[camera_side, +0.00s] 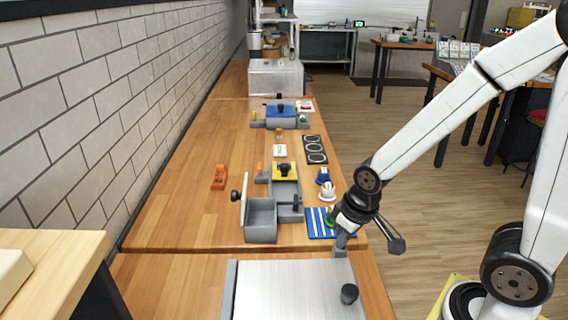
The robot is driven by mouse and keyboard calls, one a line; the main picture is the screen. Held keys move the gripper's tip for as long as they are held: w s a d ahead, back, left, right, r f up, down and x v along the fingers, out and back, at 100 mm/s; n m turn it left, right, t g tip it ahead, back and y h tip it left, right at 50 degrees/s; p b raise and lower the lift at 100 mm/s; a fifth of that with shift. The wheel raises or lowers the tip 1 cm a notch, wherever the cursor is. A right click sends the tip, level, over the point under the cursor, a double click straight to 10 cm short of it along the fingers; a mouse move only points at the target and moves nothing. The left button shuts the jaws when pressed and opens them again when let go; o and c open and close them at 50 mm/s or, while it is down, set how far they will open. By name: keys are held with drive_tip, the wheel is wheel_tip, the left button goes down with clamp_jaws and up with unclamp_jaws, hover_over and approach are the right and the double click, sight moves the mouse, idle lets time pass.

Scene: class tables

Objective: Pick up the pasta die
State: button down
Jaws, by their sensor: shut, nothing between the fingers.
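My gripper (341,243) points down over the gap between the two wooden tables, beside the blue-and-white striped mat (318,224). It looks shut and empty, though its fingers are small in this view. I cannot tell for sure which thing is the pasta die. A dark strip with three ringed round shapes (314,150) lies farther back on the table. A green piece (330,217) on the striped mat is partly hidden by my wrist. Small blue-and-white pieces (326,188) stand just behind the mat.
A grey compartment box (262,218) with a yellow block (285,172) stands left of the mat. An orange tool (219,177) lies farther left. A metal-topped unit (290,288) with a black knob fills the near table. A brick wall borders the left; bare wood lies beside it.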

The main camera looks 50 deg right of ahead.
idle(0.4)
unclamp_jaws()
drive_tip(key=shift+r, duration=0.15)
